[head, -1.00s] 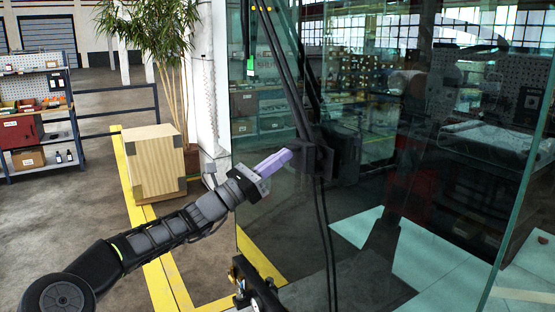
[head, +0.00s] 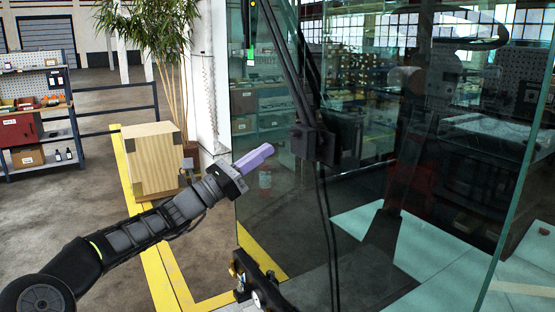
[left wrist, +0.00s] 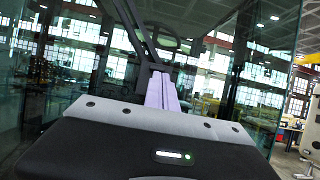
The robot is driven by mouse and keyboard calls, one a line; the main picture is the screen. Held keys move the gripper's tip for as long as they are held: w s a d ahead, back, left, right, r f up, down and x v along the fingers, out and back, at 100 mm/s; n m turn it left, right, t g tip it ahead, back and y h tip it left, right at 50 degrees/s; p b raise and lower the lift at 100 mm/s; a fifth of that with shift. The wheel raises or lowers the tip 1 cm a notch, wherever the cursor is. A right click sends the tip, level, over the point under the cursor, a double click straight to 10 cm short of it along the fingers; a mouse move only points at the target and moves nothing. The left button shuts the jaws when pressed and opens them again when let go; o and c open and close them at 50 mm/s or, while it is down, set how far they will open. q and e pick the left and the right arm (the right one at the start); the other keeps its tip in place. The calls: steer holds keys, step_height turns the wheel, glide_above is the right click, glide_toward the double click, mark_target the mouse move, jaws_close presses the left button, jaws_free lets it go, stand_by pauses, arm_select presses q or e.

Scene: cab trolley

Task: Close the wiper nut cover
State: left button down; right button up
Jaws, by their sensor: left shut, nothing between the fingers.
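The wiper nut cover is part of the black block (head: 313,144) at the base of the wiper arm (head: 285,60), in front of the glass. The block looks compact, with no flap standing out from it. I cannot make out its hinge or seam. My left gripper (head: 268,152) has pale purple fingers, which are shut and empty. They point up and right at the block from its lower left, with a small gap in the picture. In the left wrist view the shut fingers (left wrist: 162,92) point towards the wiper arm (left wrist: 135,30). My right gripper is out of view.
A large glass pane (head: 400,200) fills the right side. Black hoses (head: 328,235) hang below the block. A dark bracket (head: 255,280) is at the bottom. A wooden box (head: 153,160), a plant (head: 150,25) and a shelf (head: 35,110) stand to the left.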

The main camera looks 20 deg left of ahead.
arm_select(q)
steer(key=s+a, duration=0.1)
steer(key=s+a+r, duration=0.1)
steer(key=s, duration=0.1)
steer(key=shift+a+r, duration=0.15)
stand_by(0.5)
